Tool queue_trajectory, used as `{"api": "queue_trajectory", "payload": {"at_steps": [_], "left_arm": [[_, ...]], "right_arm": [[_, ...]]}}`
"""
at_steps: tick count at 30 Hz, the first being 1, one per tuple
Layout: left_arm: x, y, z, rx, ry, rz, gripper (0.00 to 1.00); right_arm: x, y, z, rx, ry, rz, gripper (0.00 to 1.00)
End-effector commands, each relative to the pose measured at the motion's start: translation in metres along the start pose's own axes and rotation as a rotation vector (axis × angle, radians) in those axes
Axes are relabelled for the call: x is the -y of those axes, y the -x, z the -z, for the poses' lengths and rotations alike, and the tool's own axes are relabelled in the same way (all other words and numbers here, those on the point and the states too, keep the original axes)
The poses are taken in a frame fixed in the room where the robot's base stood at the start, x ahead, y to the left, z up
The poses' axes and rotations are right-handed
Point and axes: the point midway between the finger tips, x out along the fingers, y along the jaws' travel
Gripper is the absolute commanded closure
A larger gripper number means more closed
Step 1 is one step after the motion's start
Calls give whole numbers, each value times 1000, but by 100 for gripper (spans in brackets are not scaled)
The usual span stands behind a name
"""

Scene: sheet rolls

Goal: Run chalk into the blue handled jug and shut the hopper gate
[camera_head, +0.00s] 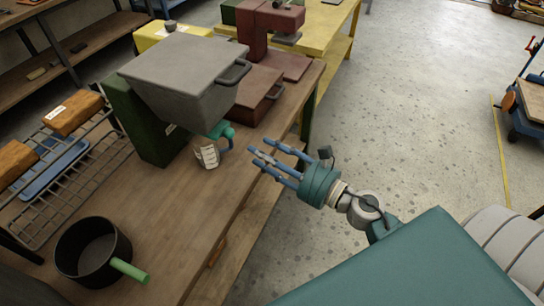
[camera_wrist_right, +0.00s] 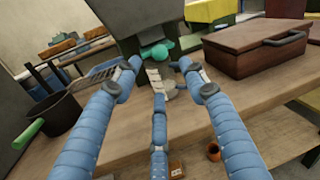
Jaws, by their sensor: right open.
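A grey hopper (camera_head: 185,75) sits on a dark green stand (camera_head: 145,125) on the wooden bench. A teal gate part (camera_head: 222,131) shows at its outlet; it is also in the wrist view (camera_wrist_right: 158,50). A small pale jug (camera_head: 207,154) with markings and a handle on its right stands below the outlet. Its contents cannot be made out. In the wrist view the jug (camera_wrist_right: 157,77) is partly behind my fingers. My right gripper (camera_head: 262,157) is open and empty, over the bench's edge, to the right of the jug and apart from it. My left gripper is not in view.
A dark pot (camera_head: 92,250) with a green handle stands at the bench's near left. A wire rack (camera_head: 75,185) holds wooden blocks and a blue tray. Bench surface right of the jug is clear.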

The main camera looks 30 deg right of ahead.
Motion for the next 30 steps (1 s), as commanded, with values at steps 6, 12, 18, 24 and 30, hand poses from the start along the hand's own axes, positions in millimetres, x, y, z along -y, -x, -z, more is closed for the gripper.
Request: {"api": "queue_trajectory", "payload": {"at_steps": [6,12,18,24,30], "left_arm": [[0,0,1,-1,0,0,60],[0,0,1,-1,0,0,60],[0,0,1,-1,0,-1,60],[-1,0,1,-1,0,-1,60],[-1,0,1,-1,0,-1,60]], "right_arm": [[0,23,0,0,-1,0,57],[0,25,0,1,1,0,57],[0,25,0,1,0,0,57],[0,25,0,1,0,0,57],[0,25,0,1,0,0,57]]}}
